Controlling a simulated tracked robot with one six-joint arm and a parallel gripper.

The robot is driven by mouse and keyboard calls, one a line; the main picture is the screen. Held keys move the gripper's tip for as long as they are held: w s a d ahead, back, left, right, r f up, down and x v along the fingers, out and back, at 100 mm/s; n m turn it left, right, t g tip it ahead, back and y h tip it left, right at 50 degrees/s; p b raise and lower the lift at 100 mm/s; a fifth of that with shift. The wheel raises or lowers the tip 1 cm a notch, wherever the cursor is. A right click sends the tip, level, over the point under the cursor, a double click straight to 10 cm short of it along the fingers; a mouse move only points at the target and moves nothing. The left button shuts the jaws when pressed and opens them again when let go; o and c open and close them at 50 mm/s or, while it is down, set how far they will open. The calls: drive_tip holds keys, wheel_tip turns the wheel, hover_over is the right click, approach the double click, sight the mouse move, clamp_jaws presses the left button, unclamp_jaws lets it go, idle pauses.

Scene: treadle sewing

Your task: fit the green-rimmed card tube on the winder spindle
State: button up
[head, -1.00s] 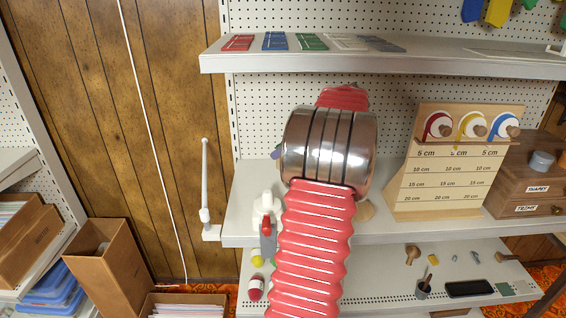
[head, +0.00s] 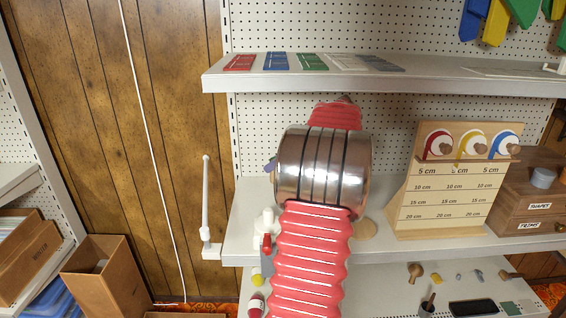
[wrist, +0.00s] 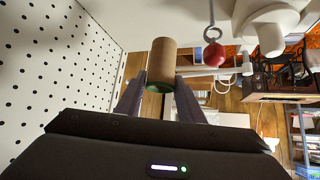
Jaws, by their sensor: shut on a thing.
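My gripper (wrist: 160,82) shows in the wrist view, with its two fingers shut on the card tube. The brown card tube (wrist: 161,58) sticks out past the fingertips, and its green rim (wrist: 159,87) is at the end nearer the wrist. A white winder (wrist: 272,22) with a red ball knob (wrist: 215,55) is to the right of the tube, apart from it. In the head view the white winder (head: 266,221) stands on the middle shelf, partly behind my arm. My arm hides the gripper and tube in the head view.
The upper shelf (head: 420,82) with colored cards overhangs the middle shelf (head: 400,247). A white upright rod (head: 206,205) is left of the shelf.

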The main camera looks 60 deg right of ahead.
drive_tip(key=w+a+f+n+y, duration=0.1)
drive_tip(key=w+a+f, duration=0.2)
drive_tip(key=w+a, duration=2.15)
drive_tip(key=w+a+f, duration=0.1)
drive_tip(key=w+a, duration=0.3)
drive_tip(key=a, duration=1.2)
drive_tip(key=w+a+f+n+y, duration=0.1)
drive_tip(key=w+a, duration=0.3)
drive_tip(key=a, duration=1.3)
drive_tip(key=shift+a, duration=0.25)
